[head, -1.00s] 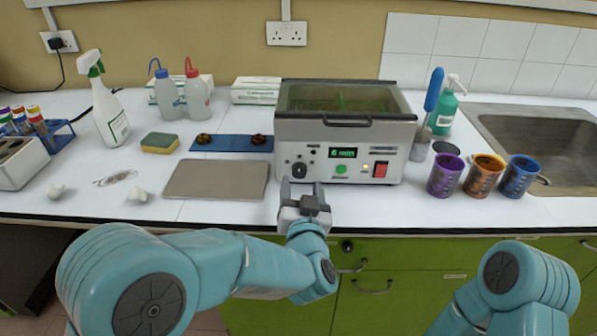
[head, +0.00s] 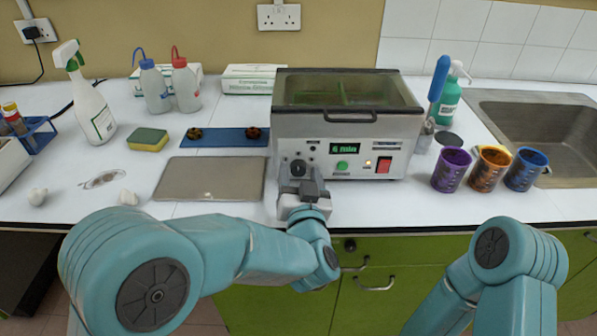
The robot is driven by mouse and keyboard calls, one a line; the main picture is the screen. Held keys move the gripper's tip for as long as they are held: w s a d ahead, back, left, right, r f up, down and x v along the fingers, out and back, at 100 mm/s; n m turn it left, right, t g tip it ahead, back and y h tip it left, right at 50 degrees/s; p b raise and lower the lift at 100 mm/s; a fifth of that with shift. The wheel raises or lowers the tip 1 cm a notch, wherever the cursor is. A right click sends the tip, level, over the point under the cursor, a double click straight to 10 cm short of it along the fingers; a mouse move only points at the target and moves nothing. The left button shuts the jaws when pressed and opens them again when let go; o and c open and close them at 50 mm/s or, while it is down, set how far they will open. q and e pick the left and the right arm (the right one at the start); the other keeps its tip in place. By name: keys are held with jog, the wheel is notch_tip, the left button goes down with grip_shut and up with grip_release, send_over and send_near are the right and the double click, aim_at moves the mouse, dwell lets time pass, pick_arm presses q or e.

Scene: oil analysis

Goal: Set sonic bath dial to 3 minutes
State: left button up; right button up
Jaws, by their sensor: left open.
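The sonic bath (head: 345,125) is a grey box with a dark-rimmed lid, standing at the middle of the counter. Its black dial (head: 298,168) is at the left of the front panel. The panel also has a lit green display (head: 345,148), a green button (head: 342,166) and a red switch (head: 384,165). The display text is too small to read surely. My left gripper (head: 302,184) is open, its fingertips at the dial's lower edge. The fingers partly hide the dial, and I cannot tell whether they touch it. My right gripper is out of view; only its arm shows.
A grey mat (head: 210,179) lies left of the bath, with a sponge (head: 148,140) and blue strip (head: 225,137) behind. Purple, orange and blue cups (head: 452,170) stand to the right, before the sink (head: 540,130). The counter's front edge (head: 420,225) is below the bath.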

pick_arm(q)
jog(key=shift+s, duration=0.1)
jog(key=shift+c, duration=0.6)
jog(key=c, duration=0.9)
